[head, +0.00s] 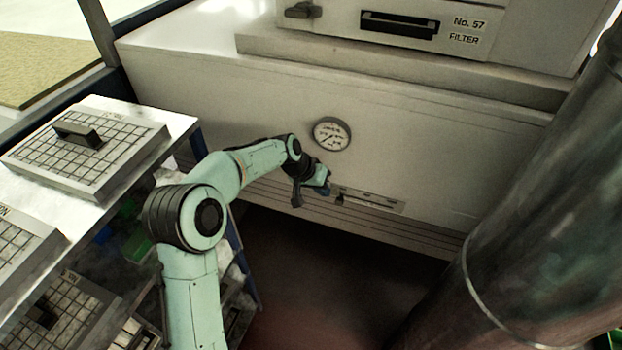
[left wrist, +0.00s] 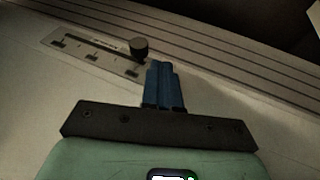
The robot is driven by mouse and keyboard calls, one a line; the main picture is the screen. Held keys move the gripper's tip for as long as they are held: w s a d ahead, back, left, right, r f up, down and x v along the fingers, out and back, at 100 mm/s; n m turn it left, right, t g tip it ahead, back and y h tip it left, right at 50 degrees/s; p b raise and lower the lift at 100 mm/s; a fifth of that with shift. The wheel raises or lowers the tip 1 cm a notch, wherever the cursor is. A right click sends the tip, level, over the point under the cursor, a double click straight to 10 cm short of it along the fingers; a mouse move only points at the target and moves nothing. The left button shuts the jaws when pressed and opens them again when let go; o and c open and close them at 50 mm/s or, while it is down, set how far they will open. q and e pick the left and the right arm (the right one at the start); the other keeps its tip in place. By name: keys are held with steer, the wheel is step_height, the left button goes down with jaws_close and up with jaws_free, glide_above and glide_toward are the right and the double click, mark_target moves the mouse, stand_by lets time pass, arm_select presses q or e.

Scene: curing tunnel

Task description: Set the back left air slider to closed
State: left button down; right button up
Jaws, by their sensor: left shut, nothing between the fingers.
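The air slider is a pale plate (head: 375,200) with a slot, low on the front of the white housing. It also shows in the left wrist view (left wrist: 82,50). Its dark round knob (head: 340,199) is at the plate's left end in the head view; in the left wrist view the knob (left wrist: 139,47) is at the right end of the slot. The plate's markings are too small to read. My left gripper (head: 327,189) is shut and empty, its blue fingertips (left wrist: 160,66) right beside the knob. I cannot tell whether they touch it.
A round gauge (head: 332,134) sits on the housing above the slider. A filter drawer with a black handle (head: 399,25) is higher up. A thick dark pipe (head: 545,200) stands at right. A rack with gridded trays (head: 90,150) is at left.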

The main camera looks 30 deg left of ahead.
mark_target(340, 199)
arm_select(q)
steer(key=shift+w+d+f, duration=0.1)
steer(key=shift+d+f, duration=0.15)
steer(key=shift+d, duration=0.2)
steer(key=shift+w+d+f, duration=0.1)
steer(key=shift+d+f, duration=0.15)
steer(key=shift+d, duration=0.2)
arm_select(e)
steer(key=shift+w+r, duration=0.1)
steer(key=shift+r, duration=0.05)
